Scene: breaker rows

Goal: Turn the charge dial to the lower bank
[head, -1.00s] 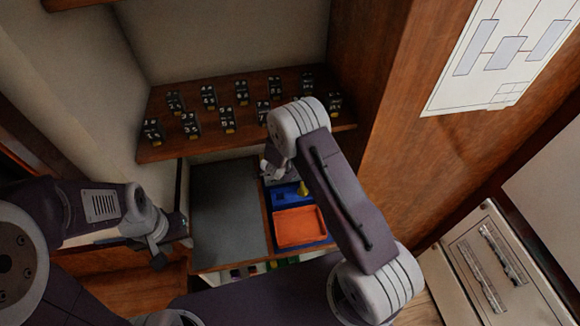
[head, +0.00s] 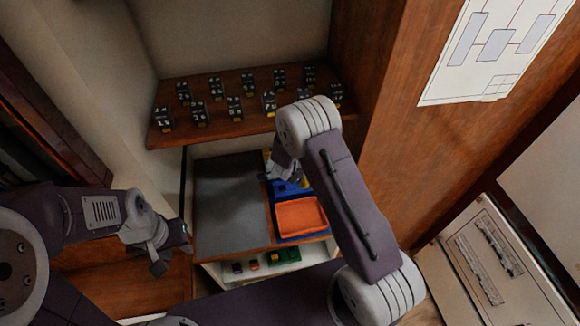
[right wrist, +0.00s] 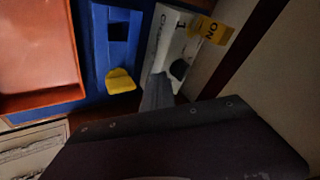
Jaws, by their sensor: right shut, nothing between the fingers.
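A pale panel (right wrist: 165,38) with partly readable lettering that seems to begin "CHA" shows in the right wrist view. A small dark knob (right wrist: 180,69) on it looks like the charge dial; its setting cannot be read. My right gripper (right wrist: 158,92) is shut and empty, its grey fingertips just left of and below the knob; contact cannot be told. In the head view my right gripper (head: 270,175) is over the back of the blue unit, hiding the panel. My left gripper (head: 172,254) is open and empty, left of the grey board.
A blue unit (right wrist: 101,63) with a yellow knob (right wrist: 120,80) and an orange tray (head: 300,215) lies beside the panel. A yellow tag (right wrist: 213,30) is close by. Several black breakers stand on the wooden shelf (head: 222,128) behind. The grey board (head: 228,205) is bare.

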